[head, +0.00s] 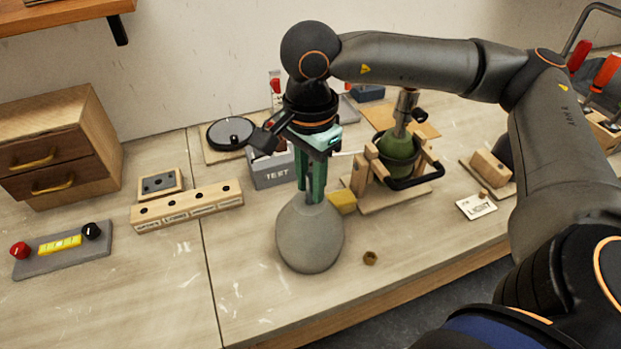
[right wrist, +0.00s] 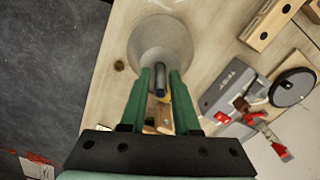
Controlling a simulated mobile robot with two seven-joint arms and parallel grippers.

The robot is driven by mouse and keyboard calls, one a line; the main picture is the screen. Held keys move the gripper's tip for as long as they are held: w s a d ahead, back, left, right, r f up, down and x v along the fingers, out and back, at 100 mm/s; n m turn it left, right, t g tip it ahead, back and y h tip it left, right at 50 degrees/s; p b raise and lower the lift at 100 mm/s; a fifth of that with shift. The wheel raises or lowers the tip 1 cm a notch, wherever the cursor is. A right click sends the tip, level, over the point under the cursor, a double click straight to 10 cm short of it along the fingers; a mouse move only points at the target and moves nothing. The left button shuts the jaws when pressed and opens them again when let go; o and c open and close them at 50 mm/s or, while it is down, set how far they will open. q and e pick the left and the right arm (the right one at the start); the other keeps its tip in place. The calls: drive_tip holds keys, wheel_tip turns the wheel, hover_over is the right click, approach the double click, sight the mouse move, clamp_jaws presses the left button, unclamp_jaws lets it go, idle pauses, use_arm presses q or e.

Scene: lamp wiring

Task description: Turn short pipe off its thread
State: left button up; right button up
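A grey, rounded lamp body (head: 309,240) stands upright on the bench and also shows in the right wrist view (right wrist: 160,42). A short dark pipe (right wrist: 160,78) rises from its top. My right gripper (head: 311,196) points down over the lamp body, its green fingers on either side of the pipe. In the right wrist view, a narrow gap shows beside each finger (right wrist: 160,71), so the gripper looks open around the pipe. In the head view the fingers mostly hide the pipe. The thread is not visible. My left gripper is not in view.
A green lamp body (head: 396,152) with a metal fitting on top sits in a wooden clamp behind right. A small brass nut (head: 370,258) lies front right of the grey body. A wooden hole block (head: 187,208) and a grey TEST box (head: 274,176) stand left and behind.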

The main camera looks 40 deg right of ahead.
clamp_jaws()
drive_tip(key=shift+c, duration=1.6)
unclamp_jaws()
clamp_jaws()
